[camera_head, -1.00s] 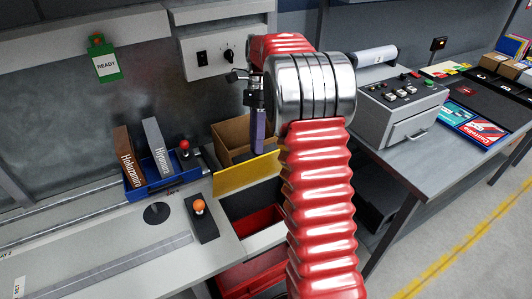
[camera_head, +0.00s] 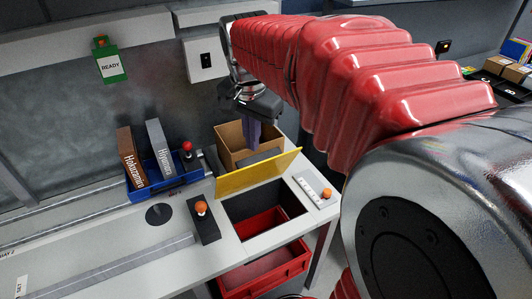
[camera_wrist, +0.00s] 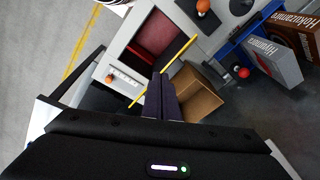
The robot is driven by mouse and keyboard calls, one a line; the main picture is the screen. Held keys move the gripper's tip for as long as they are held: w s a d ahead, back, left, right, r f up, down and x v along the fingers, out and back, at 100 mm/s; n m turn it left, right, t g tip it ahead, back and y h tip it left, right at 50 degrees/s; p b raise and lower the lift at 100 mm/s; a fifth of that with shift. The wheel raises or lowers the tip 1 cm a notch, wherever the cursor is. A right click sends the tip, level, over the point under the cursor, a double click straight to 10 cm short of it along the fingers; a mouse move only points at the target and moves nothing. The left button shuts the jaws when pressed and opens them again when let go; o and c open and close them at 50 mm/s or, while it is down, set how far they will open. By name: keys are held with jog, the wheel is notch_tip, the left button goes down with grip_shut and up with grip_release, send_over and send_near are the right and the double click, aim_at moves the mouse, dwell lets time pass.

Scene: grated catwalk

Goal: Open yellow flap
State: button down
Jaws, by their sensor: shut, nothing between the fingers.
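The yellow flap (camera_head: 258,174) stands raised and tilted along the back edge of a rectangular opening in the bench. In the wrist view it shows nearly edge-on as a thin yellow strip (camera_wrist: 180,54). My gripper (camera_head: 256,146) is shut and empty, its dark purple fingers pointing down on the box side of the flap, near its top edge. In the wrist view the fingertips (camera_wrist: 160,76) meet the line of the flap; I cannot tell whether they touch it. A red crate (camera_head: 262,272) shows below the opening.
An open cardboard box (camera_head: 232,143) stands right behind the flap. Orange-knobbed controls (camera_head: 203,222) (camera_head: 326,194) flank the opening. My arm covers the right side.

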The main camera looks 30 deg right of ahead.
jog(key=s+a+f+n+t, duration=0.2)
jog(key=s+a+n, duration=0.3)
jog(key=s+n, duration=0.1)
jog(key=s+a+f+n+t+y, duration=0.1)
jog(key=s+a+f+n, duration=0.1)
jog(key=s+a+n, duration=0.3)
jog(key=s+n, duration=0.1)
jog(key=s, duration=0.1)
jog(key=shift+s+f+t, duration=0.25)
jog(key=shift+s+t, duration=0.1)
jog(key=shift+t, duration=0.05)
